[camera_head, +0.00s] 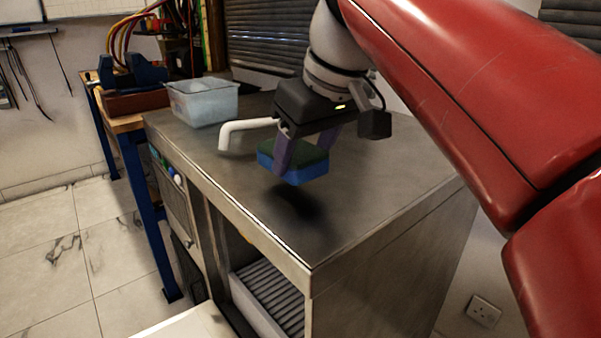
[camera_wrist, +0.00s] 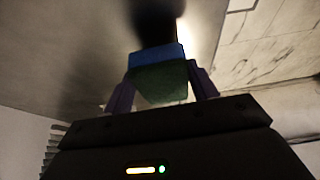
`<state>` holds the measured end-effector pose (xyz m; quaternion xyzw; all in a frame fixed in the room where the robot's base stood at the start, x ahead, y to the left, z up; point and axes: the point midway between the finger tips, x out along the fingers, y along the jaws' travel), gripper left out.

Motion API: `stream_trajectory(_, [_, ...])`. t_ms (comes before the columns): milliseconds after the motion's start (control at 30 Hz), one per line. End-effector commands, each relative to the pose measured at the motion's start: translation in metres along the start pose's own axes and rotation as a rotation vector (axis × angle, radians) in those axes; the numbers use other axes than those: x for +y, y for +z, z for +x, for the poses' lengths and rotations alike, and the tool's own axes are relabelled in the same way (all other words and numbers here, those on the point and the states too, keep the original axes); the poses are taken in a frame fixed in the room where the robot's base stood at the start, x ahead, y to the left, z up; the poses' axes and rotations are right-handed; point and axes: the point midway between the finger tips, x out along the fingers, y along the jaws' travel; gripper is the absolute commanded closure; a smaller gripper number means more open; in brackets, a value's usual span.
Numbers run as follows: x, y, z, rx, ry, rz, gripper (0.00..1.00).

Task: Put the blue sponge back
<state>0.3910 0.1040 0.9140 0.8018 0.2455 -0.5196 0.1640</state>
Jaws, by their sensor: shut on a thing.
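The blue sponge (camera_head: 308,174) has a dark green top layer. My gripper (camera_head: 293,158) is shut on it and holds it above the metal worktop (camera_head: 375,180), with a dark shadow on the surface below. In the wrist view the sponge (camera_wrist: 157,57) sits between the two purple fingers of my gripper (camera_wrist: 162,88), its green side facing the camera and its blue side beyond. The finger on the far side is partly hidden in the head view.
A translucent bin (camera_head: 203,102) stands at the worktop's back left. A white curved spout or handle (camera_head: 246,130) is just left of my gripper. A blue-legged bench (camera_head: 128,125) with a blue vise (camera_head: 132,75) stands at left. The front worktop is clear.

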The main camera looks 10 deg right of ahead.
Motion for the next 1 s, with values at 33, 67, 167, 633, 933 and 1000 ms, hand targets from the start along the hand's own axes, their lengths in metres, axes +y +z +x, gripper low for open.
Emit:
stream_trajectory(33, [0.0,0.005,0.01,-0.002,0.0,0.001,0.64])
stream_trajectory(67, [0.0,0.007,0.014,-0.002,0.0,0.0,0.64])
stream_trajectory(167, [0.0,0.011,0.024,-0.001,0.0,0.001,0.64])
stream_trajectory(633, [0.0,0.012,0.028,0.0,0.0,0.0,0.36])
stream_trajectory(933, [0.0,0.012,0.028,0.0,0.0,0.0,0.2])
stream_trajectory(1000, [0.0,0.012,0.027,0.0,0.0,0.0,0.2])
